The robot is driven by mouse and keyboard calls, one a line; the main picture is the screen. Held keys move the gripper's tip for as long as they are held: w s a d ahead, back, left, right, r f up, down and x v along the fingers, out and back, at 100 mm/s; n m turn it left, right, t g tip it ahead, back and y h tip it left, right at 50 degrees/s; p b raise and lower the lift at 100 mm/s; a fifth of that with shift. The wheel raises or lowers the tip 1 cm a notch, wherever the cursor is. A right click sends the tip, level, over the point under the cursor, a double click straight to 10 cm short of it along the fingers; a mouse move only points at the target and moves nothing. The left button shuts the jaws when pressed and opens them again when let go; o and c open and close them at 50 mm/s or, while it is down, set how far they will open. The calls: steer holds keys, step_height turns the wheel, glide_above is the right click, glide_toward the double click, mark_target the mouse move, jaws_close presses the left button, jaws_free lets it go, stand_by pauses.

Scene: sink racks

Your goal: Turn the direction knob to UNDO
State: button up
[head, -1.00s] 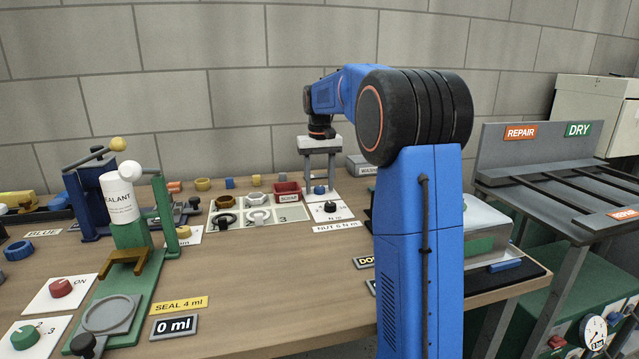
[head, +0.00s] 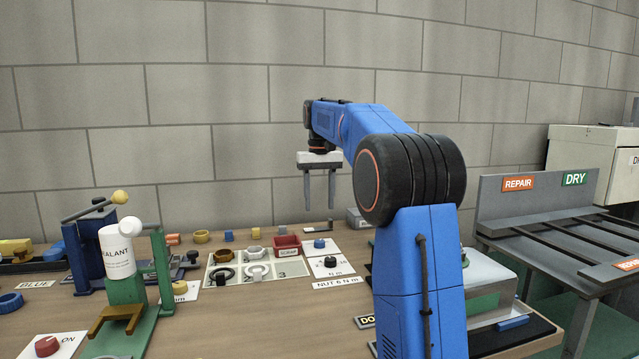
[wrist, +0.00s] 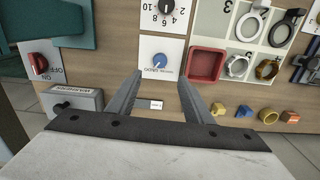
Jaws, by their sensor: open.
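The direction knob is a small blue knob (wrist: 160,60) on a white card in the wrist view. The lettering beside it is upside down and too small to read surely, and I cannot tell where the knob points. It also shows in the head view as a blue knob (head: 319,243) on a white card near the back of the bench. My gripper (head: 319,207) is open and empty, fingers pointing down, raised above the knob and apart from it. In the wrist view my fingertips (wrist: 159,75) frame the area around the knob's card.
A black dial (wrist: 171,5) with numbers stands beside the knob's card. A red tray (wrist: 207,64) and a board of rings (head: 258,288) lie to one side.

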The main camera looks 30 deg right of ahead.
step_height(320, 180, up, 6)
steer(key=shift+f, duration=0.1)
stand_by(0.7)
